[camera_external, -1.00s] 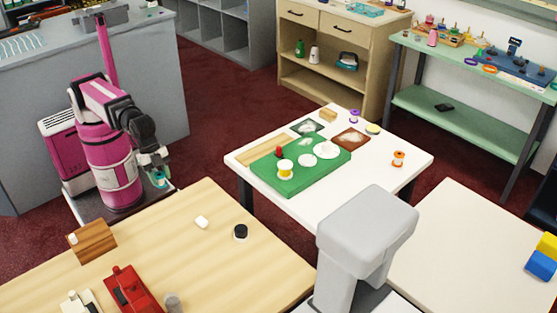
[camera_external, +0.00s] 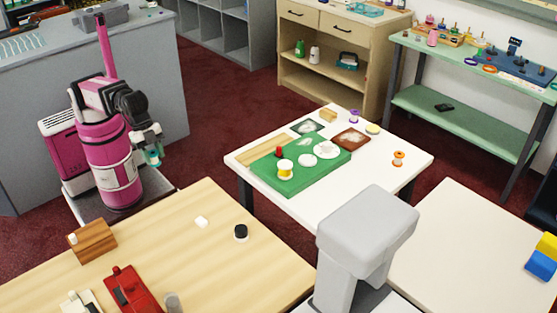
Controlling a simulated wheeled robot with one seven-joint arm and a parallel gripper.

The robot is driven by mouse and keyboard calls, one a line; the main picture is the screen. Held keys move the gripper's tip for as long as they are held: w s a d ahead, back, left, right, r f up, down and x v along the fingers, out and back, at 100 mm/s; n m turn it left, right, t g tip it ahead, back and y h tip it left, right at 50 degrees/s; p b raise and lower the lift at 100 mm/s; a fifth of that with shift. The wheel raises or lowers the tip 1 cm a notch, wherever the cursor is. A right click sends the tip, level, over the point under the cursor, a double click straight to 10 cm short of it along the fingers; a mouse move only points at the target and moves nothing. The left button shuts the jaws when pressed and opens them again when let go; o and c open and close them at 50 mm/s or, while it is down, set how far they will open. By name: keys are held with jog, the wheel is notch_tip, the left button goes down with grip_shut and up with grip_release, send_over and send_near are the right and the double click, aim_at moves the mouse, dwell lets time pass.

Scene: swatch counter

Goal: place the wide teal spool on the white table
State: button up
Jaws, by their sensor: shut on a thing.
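My gripper (camera_external: 152,154) is at the left, in front of my pink body, above the floor between the grey counter and the wooden table. It is shut on the teal spool (camera_external: 153,158), which hangs at its tip, small in this view and partly covered by the fingers. The white table (camera_external: 365,196) stands in the middle, to the right of my gripper and well apart from it.
On the white table lie a green mat (camera_external: 287,185) with a yellow-and-white spool (camera_external: 285,169), an orange spool (camera_external: 398,158) and a purple spool (camera_external: 354,116). Its front right part is bare. A wooden table (camera_external: 170,257) and a grey chair-like form (camera_external: 366,232) stand in front.

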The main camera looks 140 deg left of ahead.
jog(key=r, duration=0.5)
jog(key=w+r, duration=0.1)
jog(key=r, duration=0.1)
jog(key=shift+r, duration=0.2)
jog(key=w+d+n, duration=0.1)
jog(key=w+d, duration=0.2)
jog(key=w, duration=0.9)
jog(key=w+d, duration=0.3)
jog(key=w, duration=1)
send_over(161, 267)
jog(key=s, duration=0.2)
notch_tip(161, 267, down, 12)
jog(key=shift+w+f, duration=0.1)
jog(key=shift+f, duration=2.1)
jog(key=o, duration=1)
jog(key=shift+f, duration=0.15)
